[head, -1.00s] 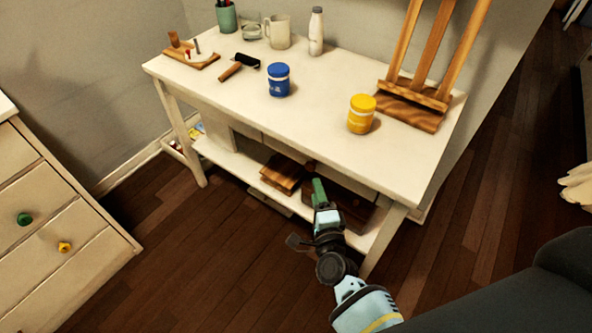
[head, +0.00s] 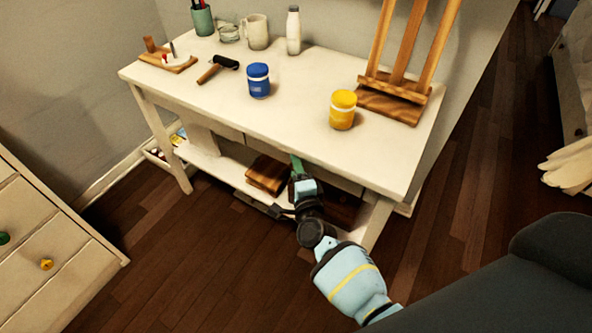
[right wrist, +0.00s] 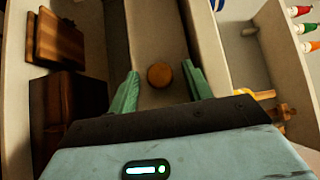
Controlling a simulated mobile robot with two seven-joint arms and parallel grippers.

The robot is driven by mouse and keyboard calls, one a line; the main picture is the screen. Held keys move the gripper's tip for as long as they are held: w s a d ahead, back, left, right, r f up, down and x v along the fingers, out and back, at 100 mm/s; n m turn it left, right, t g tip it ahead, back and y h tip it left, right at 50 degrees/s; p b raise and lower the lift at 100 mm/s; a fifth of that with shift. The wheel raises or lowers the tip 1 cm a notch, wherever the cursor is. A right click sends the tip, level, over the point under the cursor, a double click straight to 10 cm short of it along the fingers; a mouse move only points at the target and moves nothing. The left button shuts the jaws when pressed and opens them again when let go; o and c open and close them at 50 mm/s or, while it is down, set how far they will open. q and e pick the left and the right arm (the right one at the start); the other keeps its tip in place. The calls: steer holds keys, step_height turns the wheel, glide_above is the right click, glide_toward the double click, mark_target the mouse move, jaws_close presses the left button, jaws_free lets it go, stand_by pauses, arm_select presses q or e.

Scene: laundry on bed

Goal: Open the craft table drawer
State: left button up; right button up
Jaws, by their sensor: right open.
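The craft table (head: 215,95) is a cream table with a lower shelf, in the head view. Its drawer front (right wrist: 158,35) is a pale panel in the right wrist view and looks shut. A round brown wooden knob (right wrist: 159,76) is on that front. My right gripper (head: 297,165) is under the table's front edge in the head view, its fingertips partly hidden. In the right wrist view its green fingers (right wrist: 162,88) are open, one on each side of the knob, with gaps on both sides. My left gripper is not in view.
A blue jar (head: 259,80), a yellow jar (head: 343,110) and a wooden easel (head: 393,98) stand on the tabletop. A wooden box (head: 268,174) lies on the lower shelf. A dresser (head: 55,240) is at the left. The dark floor (head: 180,270) in front is clear.

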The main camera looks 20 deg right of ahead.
jaws_close()
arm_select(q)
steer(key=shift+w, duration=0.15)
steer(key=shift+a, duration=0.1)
